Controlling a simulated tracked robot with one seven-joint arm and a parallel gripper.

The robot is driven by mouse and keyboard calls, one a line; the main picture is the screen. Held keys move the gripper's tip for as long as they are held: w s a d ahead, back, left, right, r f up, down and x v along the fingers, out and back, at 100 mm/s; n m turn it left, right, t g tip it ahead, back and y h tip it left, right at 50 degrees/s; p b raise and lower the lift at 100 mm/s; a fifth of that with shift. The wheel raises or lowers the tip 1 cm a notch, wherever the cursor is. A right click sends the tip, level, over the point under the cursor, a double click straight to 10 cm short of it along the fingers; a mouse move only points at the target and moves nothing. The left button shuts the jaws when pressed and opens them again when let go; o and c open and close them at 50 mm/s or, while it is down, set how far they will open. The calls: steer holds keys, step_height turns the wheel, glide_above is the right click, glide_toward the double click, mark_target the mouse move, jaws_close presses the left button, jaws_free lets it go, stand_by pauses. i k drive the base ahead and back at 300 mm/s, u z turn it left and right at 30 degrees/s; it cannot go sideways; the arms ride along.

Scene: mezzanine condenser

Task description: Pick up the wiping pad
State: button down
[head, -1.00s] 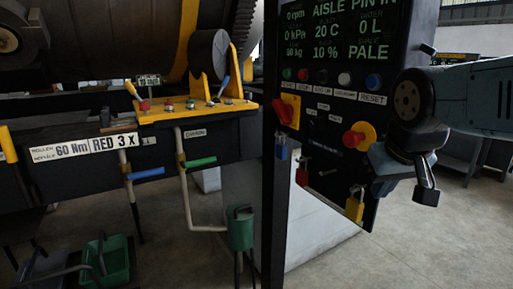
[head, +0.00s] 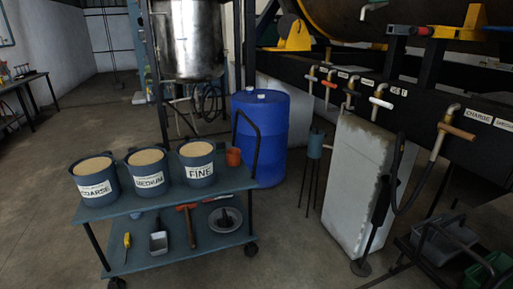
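I cannot make out a wiping pad for certain in the head view. A round grey item (head: 225,219) with a dark piece on it lies on the lower shelf of a blue cart (head: 150,264), at the right end; I cannot tell what it is. A red-handled hammer (head: 187,225), a small pale scoop or pan (head: 158,242) and a yellow-handled tool (head: 127,240) lie beside it. My gripper is not in view, so whether it is open or shut does not show.
A blue drum (head: 260,140) stands behind. A pale block (head: 355,185) and grey tray (head: 440,240) are right. Floor lies open left.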

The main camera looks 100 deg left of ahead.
mark_target(220, 146)
steer(key=u, duration=0.4)
steer(key=i, duration=0.15)
steer(key=u, duration=3.05)
steer(key=k, duration=0.9)
steer(key=u, duration=0.15)
steer(key=i, duration=0.75)
